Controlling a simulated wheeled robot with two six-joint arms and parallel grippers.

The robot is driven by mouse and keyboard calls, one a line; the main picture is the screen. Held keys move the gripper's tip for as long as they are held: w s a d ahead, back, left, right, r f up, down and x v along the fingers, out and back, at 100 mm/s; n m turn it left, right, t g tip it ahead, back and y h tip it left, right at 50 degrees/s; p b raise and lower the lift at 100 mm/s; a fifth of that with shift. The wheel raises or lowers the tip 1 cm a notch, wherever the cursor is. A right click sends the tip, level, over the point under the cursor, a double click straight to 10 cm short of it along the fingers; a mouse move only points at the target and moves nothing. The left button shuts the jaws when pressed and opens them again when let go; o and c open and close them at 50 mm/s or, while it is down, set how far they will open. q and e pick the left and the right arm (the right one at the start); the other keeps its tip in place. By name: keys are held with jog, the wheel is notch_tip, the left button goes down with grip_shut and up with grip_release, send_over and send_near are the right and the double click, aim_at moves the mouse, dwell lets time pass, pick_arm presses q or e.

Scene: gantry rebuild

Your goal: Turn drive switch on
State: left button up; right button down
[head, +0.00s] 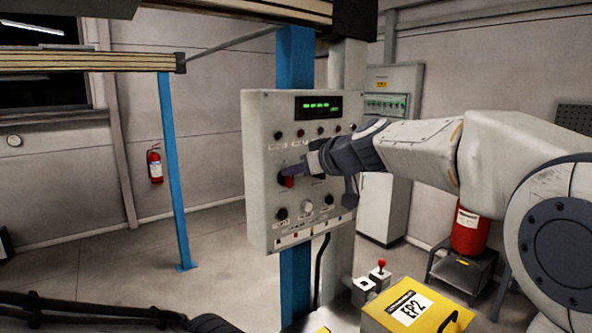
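A grey control panel (262,225) hangs on a blue post in the middle of the head view. It has a green lit display (319,106), small buttons and several knobs. A rotary switch with a red handle (287,182) sits at the panel's left middle; I take it for the drive switch, but its label is too small to read. My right gripper (291,171) reaches in from the right, with its fingertips at this switch. The fingers partly cover the switch, and I cannot tell whether they grip it. My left gripper does not show clearly.
A yellow box marked EP2 (409,306) and a small box with a red-topped lever (380,271) stand below the panel. A blue post (173,170) and a fire extinguisher (155,164) are at left. Open floor (100,260) lies left of the panel.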

dwell(0.3)
jog(key=m+y+b, duration=0.2)
jog(key=m+b, duration=0.1)
jog(key=b, duration=0.1)
jog(key=w+d+f+m+g+y+b, duration=0.1)
jog(key=m+y+b, duration=0.1)
jog(key=m+b, duration=0.2)
jog(key=d+f+m+y+b, duration=0.1)
jog(key=m+y+b, duration=0.1)
jog(key=m+b, duration=0.1)
jog(key=shift+w+d+f+m+g+b, duration=0.15)
jog(key=shift+w+m+g+b, duration=0.2)
jog(key=shift+b, duration=0.55)
jog(key=shift+f+m+y+b, duration=0.15)
jog(key=shift+m+y+b, duration=0.55)
jog(key=shift+m+b, duration=0.65)
jog(key=c, duration=0.9)
grip_release()
